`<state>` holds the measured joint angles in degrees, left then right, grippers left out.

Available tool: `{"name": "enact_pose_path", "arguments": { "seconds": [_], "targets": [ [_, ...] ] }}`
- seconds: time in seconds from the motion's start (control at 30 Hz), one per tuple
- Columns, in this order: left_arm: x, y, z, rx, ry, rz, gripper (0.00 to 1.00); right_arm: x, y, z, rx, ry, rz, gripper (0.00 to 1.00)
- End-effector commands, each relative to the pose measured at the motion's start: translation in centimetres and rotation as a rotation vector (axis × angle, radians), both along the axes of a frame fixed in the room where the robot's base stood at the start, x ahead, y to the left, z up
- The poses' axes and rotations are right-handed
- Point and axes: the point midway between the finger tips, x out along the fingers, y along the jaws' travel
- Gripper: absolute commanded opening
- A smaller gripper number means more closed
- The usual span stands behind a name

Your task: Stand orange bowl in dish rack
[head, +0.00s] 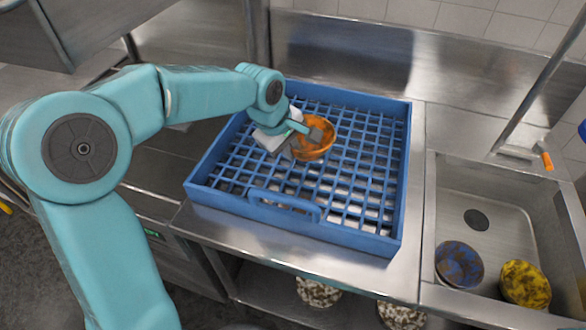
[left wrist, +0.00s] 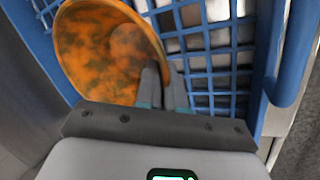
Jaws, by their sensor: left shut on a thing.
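The orange bowl (head: 318,146) is inside the blue dish rack (head: 362,242), over the grid in its left-centre part. It looks tilted, with its opening facing up and to the side. My left gripper (head: 305,133) is shut on the bowl's rim. In the left wrist view the orange bowl (left wrist: 105,50) fills the upper left, mottled with dark patches, and the left gripper's fingers (left wrist: 162,90) pinch its near edge. The rack's grid (left wrist: 212,50) lies behind it. Whether the bowl touches the grid I cannot tell. My right gripper is not in view.
The rack stands on a steel counter (head: 412,190). To its right is a sink (head: 490,195) with a blue patterned bowl (head: 459,264) and a yellow patterned bowl (head: 525,284). A brush with an orange handle (head: 544,156) lies behind the sink. Speckled bowls (head: 318,291) sit on the shelf below.

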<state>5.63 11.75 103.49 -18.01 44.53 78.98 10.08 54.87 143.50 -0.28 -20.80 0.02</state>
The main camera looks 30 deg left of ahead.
Motion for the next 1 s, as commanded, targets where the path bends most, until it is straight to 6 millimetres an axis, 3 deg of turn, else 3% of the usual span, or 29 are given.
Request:
{"name": "enact_pose_path", "arguments": {
  "seconds": [0.1,0.27,0.5,0.97,1.0],
  "targets": [
    [0.0,0.0,-2.4,-0.001,0.003,0.002,0.0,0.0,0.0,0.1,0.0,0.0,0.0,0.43],
    [0.2,0.0,-3.8,0.001,0.001,0.001,0.0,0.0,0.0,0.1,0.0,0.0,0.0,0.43],
    [0.4,0.0,-7.4,0.0,0.003,0.001,0.0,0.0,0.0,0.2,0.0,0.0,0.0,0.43],
    [0.5,0.0,-8.3,0.0,-0.002,0.001,0.0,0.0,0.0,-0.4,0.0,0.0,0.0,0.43],
    [0.5,0.0,-8.1,-0.001,-0.001,0.001,0.18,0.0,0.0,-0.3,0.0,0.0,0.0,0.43]
  ]
}}
